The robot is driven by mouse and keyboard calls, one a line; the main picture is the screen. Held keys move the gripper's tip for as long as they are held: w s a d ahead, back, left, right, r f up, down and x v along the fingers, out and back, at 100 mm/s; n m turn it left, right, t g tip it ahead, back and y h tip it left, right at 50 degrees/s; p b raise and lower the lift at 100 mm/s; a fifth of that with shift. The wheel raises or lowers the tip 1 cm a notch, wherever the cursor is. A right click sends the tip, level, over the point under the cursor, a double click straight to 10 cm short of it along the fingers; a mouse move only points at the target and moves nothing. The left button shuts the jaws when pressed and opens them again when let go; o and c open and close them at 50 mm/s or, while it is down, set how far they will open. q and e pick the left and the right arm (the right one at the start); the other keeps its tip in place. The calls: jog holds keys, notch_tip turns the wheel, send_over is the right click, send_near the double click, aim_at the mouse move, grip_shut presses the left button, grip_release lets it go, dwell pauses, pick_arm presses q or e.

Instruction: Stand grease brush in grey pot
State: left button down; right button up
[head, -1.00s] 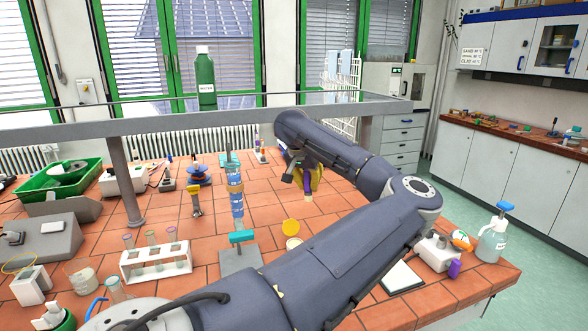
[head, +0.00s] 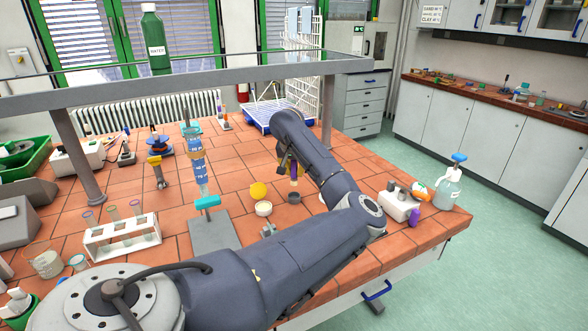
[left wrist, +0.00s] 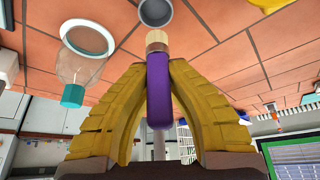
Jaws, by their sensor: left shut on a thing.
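The grease brush (left wrist: 159,90) has a purple handle and a pale wooden end. My left gripper (left wrist: 158,72) is shut on the purple handle, with a yellow finger on each side. In the head view the brush (head: 294,169) hangs roughly upright, pale end down. The grey pot (head: 294,197) stands on the tiled bench just below that end. In the left wrist view the pot (left wrist: 155,11) shows beyond the pale end. I cannot tell whether the end is over the opening or touches the pot. My right gripper is not in view.
A yellow disc (head: 258,190) and a white dish (head: 263,208) lie left of the pot. A clear vessel with a teal part (left wrist: 80,55) is close by in the left wrist view. A stand with a blue column (head: 198,172) is further left. My forearm hides some bench.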

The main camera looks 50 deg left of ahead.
aim_at(295, 178)
pick_arm(q)
jog(key=shift+f, duration=0.2)
jog(key=shift+f, duration=1.5)
jog(key=shift+f, duration=0.2)
jog(key=shift+f, duration=1.4)
jog(key=c, duration=1.3)
grip_release()
